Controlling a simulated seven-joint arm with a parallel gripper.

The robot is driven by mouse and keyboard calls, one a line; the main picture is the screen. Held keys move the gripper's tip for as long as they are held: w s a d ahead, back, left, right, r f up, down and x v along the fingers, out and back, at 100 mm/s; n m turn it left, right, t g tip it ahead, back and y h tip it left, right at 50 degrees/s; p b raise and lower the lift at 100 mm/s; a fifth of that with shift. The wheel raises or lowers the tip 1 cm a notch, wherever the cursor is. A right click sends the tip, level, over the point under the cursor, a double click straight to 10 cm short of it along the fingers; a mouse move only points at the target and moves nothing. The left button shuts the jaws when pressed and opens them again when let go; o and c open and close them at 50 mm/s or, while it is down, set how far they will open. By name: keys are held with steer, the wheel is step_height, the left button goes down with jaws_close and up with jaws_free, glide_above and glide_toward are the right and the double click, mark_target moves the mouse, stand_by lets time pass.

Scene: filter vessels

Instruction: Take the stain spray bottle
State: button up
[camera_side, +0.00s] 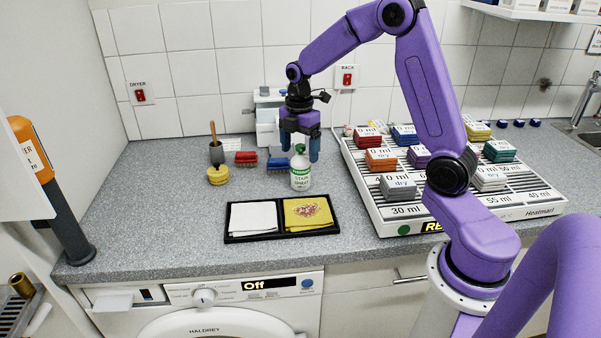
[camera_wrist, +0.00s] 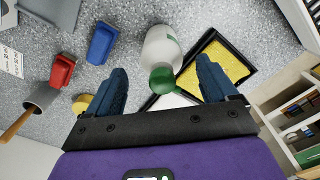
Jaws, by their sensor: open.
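The stain spray bottle (camera_side: 300,172) is white with a green label and green top, and stands upright on the counter just behind the black tray. My gripper (camera_side: 300,150) is directly above and around its top in the side view, pointing down. In the wrist view the bottle (camera_wrist: 162,52) lies between and beyond the blue fingers of my gripper (camera_wrist: 162,88), its green cap toward me. The fingers are wide apart, with a clear gap on each side of the cap. I cannot tell how far down the fingers reach along the bottle.
The black tray (camera_side: 282,234) holds a white cloth (camera_side: 254,217) and a stained yellow cloth (camera_side: 307,213). Red (camera_side: 246,157) and blue (camera_side: 278,163) brushes lie left of the bottle. A yellow round pot (camera_side: 218,175) and a grey cup (camera_side: 217,152) stand farther left. A rack (camera_side: 375,215) of folded cloths is right.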

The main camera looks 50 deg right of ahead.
mark_target(301, 170)
steer(key=shift+s+f, duration=0.1)
steer(key=shift+f, duration=2.2)
steer(key=c, duration=1.3)
steer(key=shift+c, duration=0.8)
steer(key=shift+r, duration=0.15)
